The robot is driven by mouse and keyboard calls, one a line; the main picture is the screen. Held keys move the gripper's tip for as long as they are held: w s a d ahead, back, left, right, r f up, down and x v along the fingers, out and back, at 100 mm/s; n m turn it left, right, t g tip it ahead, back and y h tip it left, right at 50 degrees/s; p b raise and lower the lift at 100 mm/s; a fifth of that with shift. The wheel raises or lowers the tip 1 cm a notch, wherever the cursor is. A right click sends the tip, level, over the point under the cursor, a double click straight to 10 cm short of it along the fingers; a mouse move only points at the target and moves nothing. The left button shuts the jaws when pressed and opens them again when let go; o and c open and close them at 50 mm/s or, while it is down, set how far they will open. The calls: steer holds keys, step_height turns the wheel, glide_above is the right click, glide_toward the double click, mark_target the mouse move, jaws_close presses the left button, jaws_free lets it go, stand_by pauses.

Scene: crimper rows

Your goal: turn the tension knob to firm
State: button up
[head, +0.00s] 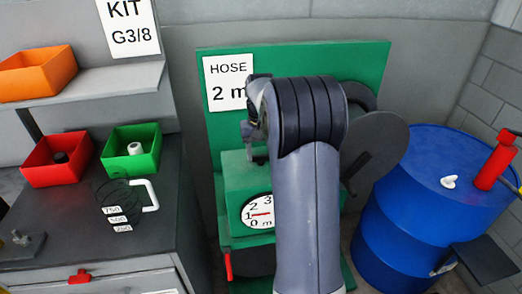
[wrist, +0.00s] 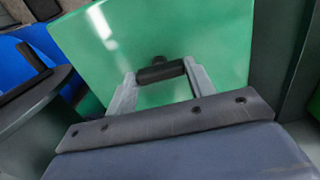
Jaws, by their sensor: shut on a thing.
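My gripper (wrist: 159,78) is shut on a short dark bar-shaped piece, which looks like the tension knob (wrist: 161,73), in the wrist view. One pale finger presses on each end of it. The green surface of the machine lies behind it. No soft or firm marking shows there, so I cannot tell its setting. In the head view the green hose machine (head: 236,172) stands in the middle with a round dial (head: 257,212) marked in metres. My arm hides much of the machine, including the knob.
A dark reel disc (head: 385,148) sticks out at the machine's right; it also shows in the wrist view (wrist: 30,100). A blue drum (head: 410,205) stands right of it. A bench (head: 75,235) with red (head: 52,172) and green (head: 128,162) bins stands at left.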

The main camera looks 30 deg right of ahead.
mark_target(261, 155)
steer(key=o, duration=1)
step_height(261, 155, up, 11)
steer(key=shift+f+b, duration=0.1)
steer(key=shift+b, duration=0.25)
step_height(261, 155, down, 11)
steer(key=shift+r+p, duration=0.1)
steer(key=shift+p, duration=0.3)
steer(key=shift+n, duration=0.3)
steer(key=shift+n+b, duration=0.5)
steer(key=shift+n, duration=0.2)
